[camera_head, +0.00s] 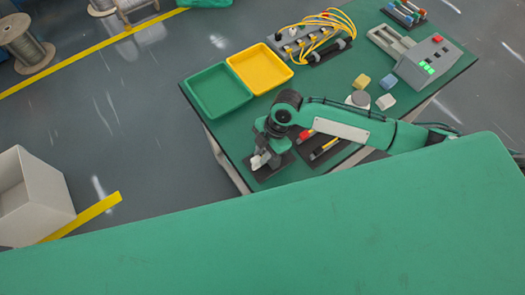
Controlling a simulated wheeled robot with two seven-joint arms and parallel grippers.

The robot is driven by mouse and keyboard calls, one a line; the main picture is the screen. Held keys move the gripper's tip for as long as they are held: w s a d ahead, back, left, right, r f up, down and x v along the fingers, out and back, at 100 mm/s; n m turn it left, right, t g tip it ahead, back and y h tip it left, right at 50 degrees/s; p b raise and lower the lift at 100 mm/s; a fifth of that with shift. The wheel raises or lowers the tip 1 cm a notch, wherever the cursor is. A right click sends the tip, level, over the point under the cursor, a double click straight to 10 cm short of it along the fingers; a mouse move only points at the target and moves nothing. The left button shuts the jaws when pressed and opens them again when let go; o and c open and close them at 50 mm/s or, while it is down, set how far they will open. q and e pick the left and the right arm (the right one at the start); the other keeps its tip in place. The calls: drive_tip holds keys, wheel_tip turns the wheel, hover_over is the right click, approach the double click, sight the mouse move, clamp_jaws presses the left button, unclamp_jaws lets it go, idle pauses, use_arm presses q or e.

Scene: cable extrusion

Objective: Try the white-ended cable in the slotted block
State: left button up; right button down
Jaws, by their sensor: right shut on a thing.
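My right gripper (262,160) points down at the front left of the green table, over a dark block (279,170). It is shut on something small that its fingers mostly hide. A pale piece shows at the fingertips, but I cannot tell whether it is the white cable end. I cannot make out a slot in the dark block, nor whether the held thing touches it. To the right, partly behind my arm, a dark holder (326,151) carries pieces with red and yellow ends. My left gripper is not in view.
A green tray (218,91) and a yellow tray (259,68) stand behind the gripper. A rack with yellow cables (312,40) is at the back. A grey box with green lights (428,62) and small blocks (386,102) are to the right. A white bin (33,200) stands on the floor.

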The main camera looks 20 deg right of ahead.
drive_tip(key=shift+f, duration=0.55)
drive_tip(key=c, duration=1.2)
unclamp_jaws()
drive_tip(key=shift+d+r, duration=0.1)
drive_tip(key=b+v, duration=0.2)
drive_tip(key=v, duration=1.1)
drive_tip(key=shift+r+b, duration=0.3)
drive_tip(key=shift+b, duration=0.05)
